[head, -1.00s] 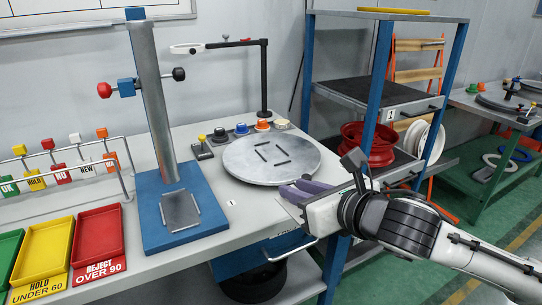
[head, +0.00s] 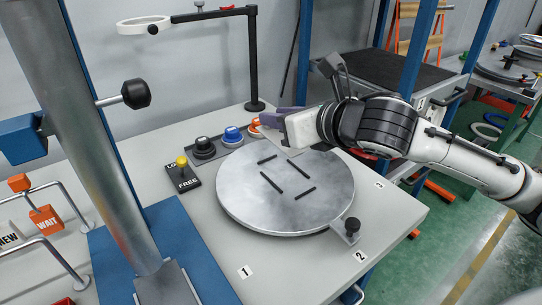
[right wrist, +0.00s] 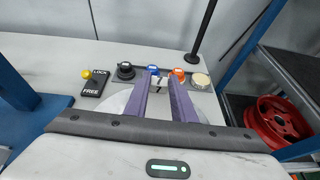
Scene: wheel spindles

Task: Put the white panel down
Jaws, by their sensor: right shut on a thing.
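My right gripper (head: 268,120) has purple fingers and is above the far edge of the round grey turntable (head: 250,200). It is shut on the white panel (head: 284,146), a thin pale sheet whose edge shows below the fingers in the head view. The fingers and the gripper body hide most of the panel. In the right wrist view the gripper (right wrist: 157,80) points toward the row of knobs, with a pale strip between its fingers. I cannot tell whether the panel touches the turntable. My left gripper is not in view.
Black (head: 204,147), blue (head: 232,134) and orange knobs line the back of the bench. A yellow-topped lever (head: 182,163) stands left of the turntable. A lamp arm (head: 251,60) rises behind.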

